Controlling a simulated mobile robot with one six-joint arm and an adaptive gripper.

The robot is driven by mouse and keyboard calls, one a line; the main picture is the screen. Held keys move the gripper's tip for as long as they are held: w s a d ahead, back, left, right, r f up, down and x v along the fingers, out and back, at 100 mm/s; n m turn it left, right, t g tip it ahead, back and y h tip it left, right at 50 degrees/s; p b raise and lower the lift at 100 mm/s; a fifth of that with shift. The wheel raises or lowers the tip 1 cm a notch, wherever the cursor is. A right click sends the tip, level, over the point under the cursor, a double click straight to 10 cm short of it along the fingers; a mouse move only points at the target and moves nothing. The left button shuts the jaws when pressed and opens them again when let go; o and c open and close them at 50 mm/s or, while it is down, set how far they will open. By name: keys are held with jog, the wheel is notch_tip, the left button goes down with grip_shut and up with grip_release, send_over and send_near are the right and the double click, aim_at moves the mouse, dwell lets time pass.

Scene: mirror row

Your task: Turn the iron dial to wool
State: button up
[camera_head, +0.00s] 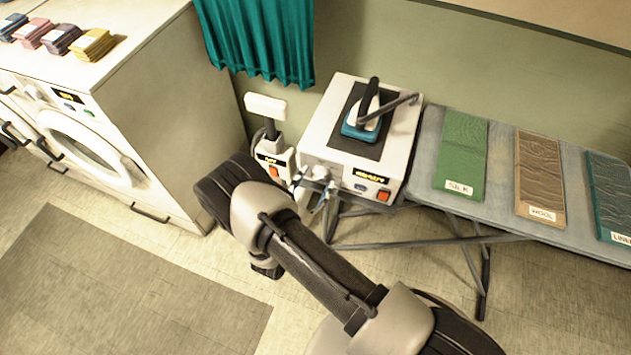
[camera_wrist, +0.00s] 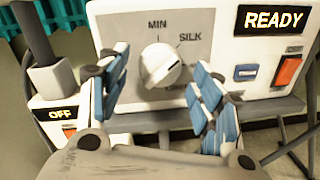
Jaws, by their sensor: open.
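The iron dial (camera_wrist: 158,66) is a pale round knob on the front panel of the white iron station (camera_head: 318,135). In the wrist view, MIN is printed above it and SILK to its upper right. Other markings are hidden or not readable, and I cannot tell for certain which mark the knob points to. My gripper (camera_wrist: 160,75) is open, with one blue-padded finger on each side of the knob. I cannot tell if either finger touches it. In the head view, my gripper (camera_head: 314,190) is at the station's front, mostly covering the dial.
The display (camera_wrist: 274,19) reads READY, above an orange switch (camera_wrist: 288,71). An iron (camera_head: 362,124) stands on the station. A power box (camera_head: 274,160) reading OFF is at its left. The ironing board (camera_head: 500,165) carries SILK, WOOL and linen swatches. A washer (camera_head: 90,150) stands left.

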jog(key=shift+w+d, duration=0.25)
jog(key=shift+w, duration=0.2)
jog(key=c, duration=1.1)
